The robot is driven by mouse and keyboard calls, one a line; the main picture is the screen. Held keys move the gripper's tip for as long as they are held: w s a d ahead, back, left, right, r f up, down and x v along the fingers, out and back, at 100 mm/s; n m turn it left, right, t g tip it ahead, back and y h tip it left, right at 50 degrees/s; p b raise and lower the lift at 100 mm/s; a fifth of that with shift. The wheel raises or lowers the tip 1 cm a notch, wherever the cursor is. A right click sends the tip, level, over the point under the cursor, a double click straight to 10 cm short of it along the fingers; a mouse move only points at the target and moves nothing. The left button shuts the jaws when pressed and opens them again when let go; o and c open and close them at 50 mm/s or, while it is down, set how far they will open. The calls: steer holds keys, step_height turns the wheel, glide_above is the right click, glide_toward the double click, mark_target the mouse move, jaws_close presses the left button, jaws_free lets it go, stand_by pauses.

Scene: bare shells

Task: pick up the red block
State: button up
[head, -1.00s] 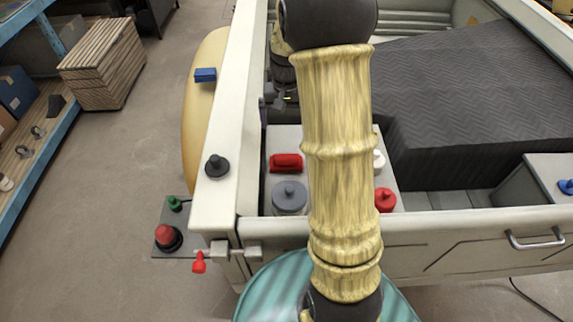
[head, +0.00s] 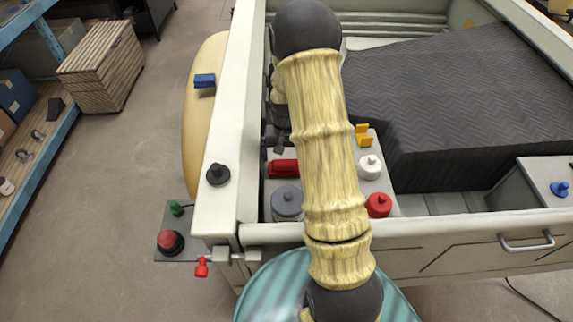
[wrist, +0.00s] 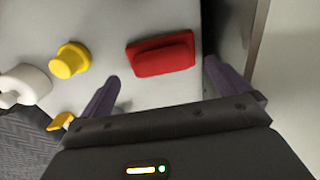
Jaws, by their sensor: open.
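The red block (head: 284,168) lies on the grey panel (head: 274,186) inside the white shell's corner in the head view, partly hidden by my arm. In the wrist view the red block (wrist: 160,56) is a long shape with a raised ridge, resting on the grey panel. My gripper (wrist: 162,72) is open, with its two purple fingers to the left and right of the block's near side. It holds nothing. In the head view my gripper (head: 277,142) is a small dark shape just beyond the block, mostly hidden by my arm.
A yellow knob (wrist: 70,60) and a white knob (wrist: 22,86) stand left of the block in the wrist view. A grey knob (head: 287,203), a red round knob (head: 378,205) and a yellow bracket (head: 364,136) share the panel. The shell's white wall (head: 228,130) rises at left.

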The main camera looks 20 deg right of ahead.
mark_target(285, 162)
steer(key=shift+a+f, duration=0.15)
steer(key=shift+f, duration=0.15)
steer(key=shift+s, duration=0.1)
steer(key=shift+w+f+p, duration=0.15)
steer(key=shift+f+p, duration=0.55)
steer(key=shift+f, duration=0.6)
steer(key=shift+w+f+p, duration=0.1)
steer(key=shift+f+p, duration=0.55)
steer(key=shift+f, duration=0.6)
steer(key=c, duration=0.7)
steer(key=shift+o, duration=0.2)
steer(key=shift+r, duration=0.1)
